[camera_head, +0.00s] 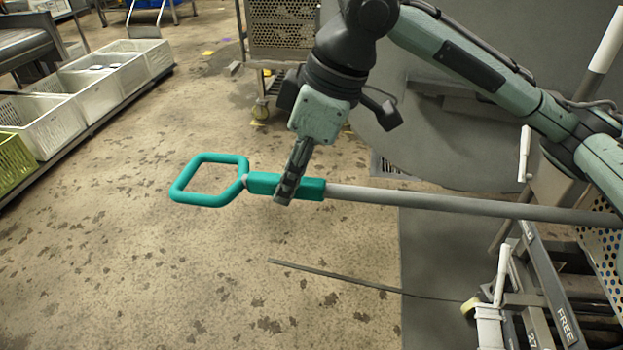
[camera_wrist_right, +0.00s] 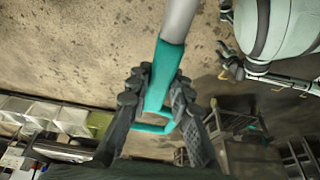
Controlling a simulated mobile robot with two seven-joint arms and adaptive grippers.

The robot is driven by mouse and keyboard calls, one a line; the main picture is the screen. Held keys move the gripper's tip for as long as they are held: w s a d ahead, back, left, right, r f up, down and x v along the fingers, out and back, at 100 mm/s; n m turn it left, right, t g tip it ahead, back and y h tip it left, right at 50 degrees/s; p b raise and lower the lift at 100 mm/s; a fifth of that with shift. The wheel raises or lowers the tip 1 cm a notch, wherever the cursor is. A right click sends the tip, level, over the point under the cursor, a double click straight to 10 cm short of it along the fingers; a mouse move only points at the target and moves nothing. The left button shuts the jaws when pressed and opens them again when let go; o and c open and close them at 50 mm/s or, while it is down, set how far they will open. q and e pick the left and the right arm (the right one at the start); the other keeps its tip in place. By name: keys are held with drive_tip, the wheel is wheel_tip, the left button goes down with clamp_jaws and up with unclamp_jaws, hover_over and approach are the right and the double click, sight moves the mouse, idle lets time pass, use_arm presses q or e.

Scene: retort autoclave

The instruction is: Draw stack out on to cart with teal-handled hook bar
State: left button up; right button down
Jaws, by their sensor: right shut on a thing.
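The hook bar has a teal loop (camera_head: 183,196) at its left end, a teal grip sleeve (camera_head: 262,184) and a long grey shaft (camera_head: 440,203). My right gripper (camera_head: 288,190) is shut around the teal sleeve and holds the bar about level above the floor. The right wrist view shows the fingers (camera_wrist_right: 158,112) on either side of the teal sleeve (camera_wrist_right: 164,75). The shaft runs right, out of the head view; its hook end is hidden. A grey metal frame marked FREE (camera_head: 566,327), perhaps the cart, stands at lower right. A perforated panel (camera_head: 604,255) shows at the right edge. My left gripper is not visible.
White crates (camera_head: 95,85) and a green one (camera_head: 14,152) line the left. A wheeled trolley with a perforated basket (camera_head: 283,28) stands at the back. A thin dark rod or line (camera_head: 330,275) crosses the floor in front. The floor at centre-left is clear.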

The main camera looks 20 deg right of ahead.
sight(256, 176)
drive_tip(key=a, duration=0.1)
drive_tip(key=w+a, duration=0.2)
drive_tip(key=a, duration=0.1)
drive_tip(key=shift+r, duration=0.3)
drive_tip(key=w+a, duration=0.1)
drive_tip(key=a, duration=0.1)
drive_tip(key=w+a, duration=0.2)
drive_tip(key=a, duration=0.1)
drive_tip(key=w+a, duration=0.1)
drive_tip(key=a, duration=0.1)
drive_tip(key=shift+w+a+r, duration=0.1)
drive_tip(key=shift+w+a, duration=0.05)
drive_tip(key=shift+w, duration=0.15)
drive_tip(key=shift+s+d, duration=0.15)
drive_tip(key=shift+d, duration=0.1)
drive_tip(key=shift+w+a+v, duration=0.15)
drive_tip(key=shift+a+v, duration=0.05)
drive_tip(key=shift+v, duration=1.2)
drive_tip(key=shift+w+a+v, duration=0.15)
drive_tip(key=shift+v, duration=1.25)
drive_tip(key=shift+d+r, duration=0.1)
drive_tip(key=shift+d, duration=0.05)
